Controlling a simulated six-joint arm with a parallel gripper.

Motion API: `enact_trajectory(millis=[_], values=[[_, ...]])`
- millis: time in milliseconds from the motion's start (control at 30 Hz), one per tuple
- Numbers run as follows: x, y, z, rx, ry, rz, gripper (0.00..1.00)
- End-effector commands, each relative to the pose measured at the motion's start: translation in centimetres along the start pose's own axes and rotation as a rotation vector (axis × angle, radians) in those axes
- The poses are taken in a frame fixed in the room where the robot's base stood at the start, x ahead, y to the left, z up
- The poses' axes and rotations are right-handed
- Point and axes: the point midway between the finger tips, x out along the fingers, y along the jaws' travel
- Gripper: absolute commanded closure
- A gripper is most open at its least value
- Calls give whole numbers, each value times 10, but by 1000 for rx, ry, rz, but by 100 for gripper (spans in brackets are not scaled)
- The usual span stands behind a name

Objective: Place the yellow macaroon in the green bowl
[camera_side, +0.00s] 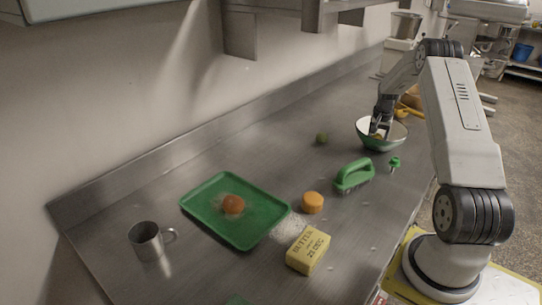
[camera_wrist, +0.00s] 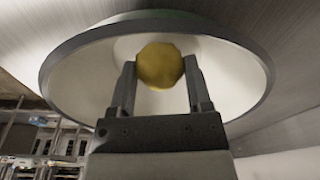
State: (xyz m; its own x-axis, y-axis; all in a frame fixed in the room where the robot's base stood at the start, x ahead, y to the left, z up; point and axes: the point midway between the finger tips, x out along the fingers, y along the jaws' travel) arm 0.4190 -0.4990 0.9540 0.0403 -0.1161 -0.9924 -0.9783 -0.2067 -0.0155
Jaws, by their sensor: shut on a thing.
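The green bowl (camera_side: 384,147), green outside and white inside, stands on the steel counter beneath my gripper (camera_side: 378,132). In the wrist view the bowl (camera_wrist: 235,85) fills most of the picture, with its dark rim around my gripper (camera_wrist: 162,80). The yellow macaroon (camera_wrist: 160,66) is between my two fingertips, and my gripper is shut on it. The macaroon appears inside the outline of the bowl's white interior. In the side view my fingers reach down at the bowl's opening and largely hide the macaroon. I cannot tell whether it touches the bowl.
Nearer are an orange round piece (camera_side: 312,203), a butter block (camera_side: 308,252), a green tray (camera_side: 262,226) and a metal mug (camera_side: 147,242).

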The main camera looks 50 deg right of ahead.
Motion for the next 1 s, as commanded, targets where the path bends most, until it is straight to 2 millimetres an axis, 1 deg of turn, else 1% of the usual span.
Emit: enact_trajectory(millis=[33,100,200,600,633,667,700,1000], values=[[7,0,1,0,-1,1,65],[13,0,2,0,0,0,65],[17,0,2,0,1,0,65],[20,0,2,0,1,0,65],[20,0,2,0,1,0,34],[20,0,2,0,1,0,24],[20,0,2,0,1,0,22],[19,0,2,0,2,0,22]])
